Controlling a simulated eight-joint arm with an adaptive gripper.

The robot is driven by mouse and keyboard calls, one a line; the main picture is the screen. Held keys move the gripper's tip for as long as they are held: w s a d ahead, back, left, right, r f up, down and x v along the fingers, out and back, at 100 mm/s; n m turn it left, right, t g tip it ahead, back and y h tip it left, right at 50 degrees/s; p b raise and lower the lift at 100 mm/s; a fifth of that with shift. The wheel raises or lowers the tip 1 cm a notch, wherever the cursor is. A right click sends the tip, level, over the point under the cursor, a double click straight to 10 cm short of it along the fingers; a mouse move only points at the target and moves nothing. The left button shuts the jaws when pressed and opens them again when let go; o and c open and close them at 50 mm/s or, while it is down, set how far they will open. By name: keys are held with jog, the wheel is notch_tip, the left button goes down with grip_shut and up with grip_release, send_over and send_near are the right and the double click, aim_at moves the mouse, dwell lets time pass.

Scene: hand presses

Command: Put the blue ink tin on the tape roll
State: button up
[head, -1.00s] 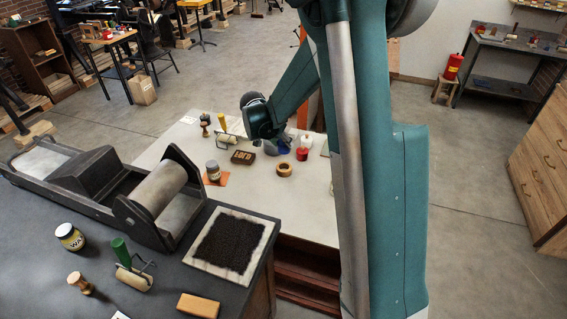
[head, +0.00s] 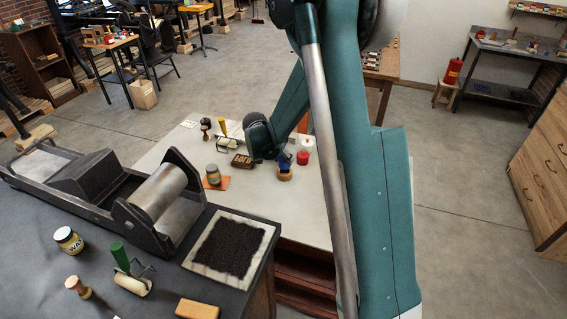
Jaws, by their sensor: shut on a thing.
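The tan tape roll (head: 285,176) lies on the pale table in the head view. The blue ink tin (head: 284,159) shows as a small blue patch just above the roll. My gripper (head: 283,161) is shut on the blue ink tin over the roll. The fingers and arm hide much of the tin. I cannot tell whether the tin touches the roll.
A red tin (head: 303,158) stands close at the right, with a white container (head: 307,145) behind it. A dark lettered block (head: 242,161) lies to the left. The table front (head: 265,205) is clear.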

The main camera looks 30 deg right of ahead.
aim_at(281, 160)
jog(key=shift+f, duration=1.4)
jog(key=shift+f+b, duration=0.15)
jog(key=shift+b, duration=0.15)
jog(key=o, duration=1)
jog(key=shift+r, duration=0.25)
jog(key=shift+p+v, duration=0.8)
jog(key=shift+v, duration=5.15)
jog(key=shift+s, duration=0.1)
